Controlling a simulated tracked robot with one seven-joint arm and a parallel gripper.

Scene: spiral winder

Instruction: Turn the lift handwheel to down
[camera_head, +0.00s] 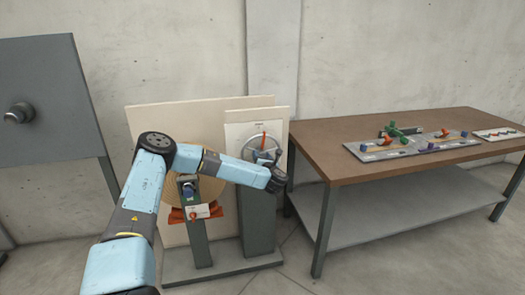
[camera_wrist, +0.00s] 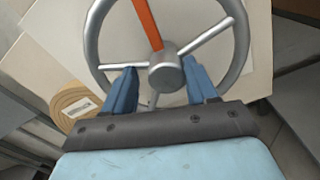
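The lift handwheel (camera_wrist: 241,45) is a grey metal wheel with several spokes and a round hub (camera_wrist: 165,74). An orange bar (camera_wrist: 148,22) runs from near the hub upward, leaning slightly left in the wrist view. In the head view the handwheel (camera_head: 248,149) sits on a white panel, partly hidden by my arm, and its orange bar points up. My gripper (camera_wrist: 159,67) is in front of the wheel, its two blue fingers apart on either side of the hub. I cannot tell whether the fingers touch the hub or spokes.
A grey post (camera_head: 258,222) stands below the wheel panel. A wooden spool (camera_wrist: 75,103) is to the left of the wheel. A brown-topped table (camera_head: 350,170) with coloured parts stands at right. A grey panel with a knob (camera_head: 20,112) is at left.

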